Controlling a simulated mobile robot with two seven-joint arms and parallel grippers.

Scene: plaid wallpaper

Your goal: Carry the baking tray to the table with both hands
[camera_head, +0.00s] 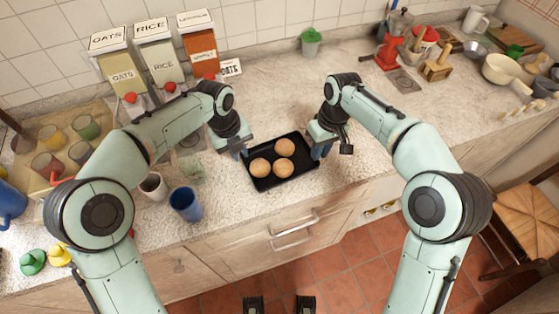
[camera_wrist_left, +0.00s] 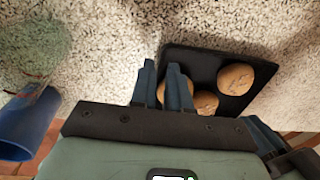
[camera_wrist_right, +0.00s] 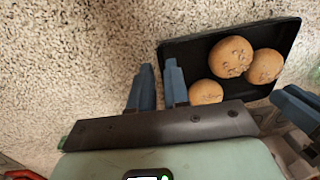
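The black baking tray (camera_head: 269,180) holds three round buns or cookies (camera_head: 284,147) and is over the worktop near its front edge. I cannot tell whether it touches the worktop. My left gripper (camera_head: 244,154) is at its left edge; in the left wrist view its blue fingers (camera_wrist_left: 160,85) stand close together on either side of the tray rim (camera_wrist_left: 165,52). My right gripper (camera_head: 319,152) is at the right edge; its fingers (camera_wrist_right: 158,84) likewise straddle the rim (camera_wrist_right: 162,52) with only a narrow gap. Both look shut on the tray, though the contact is partly hidden.
A blue cup (camera_head: 186,204) and a white mug (camera_head: 153,186) stand left of the tray. Storage boxes (camera_head: 157,55) and a green pot (camera_head: 311,42) are at the back. A wooden chair (camera_head: 528,205) is at right. Red-tiled floor (camera_head: 340,262) lies in front.

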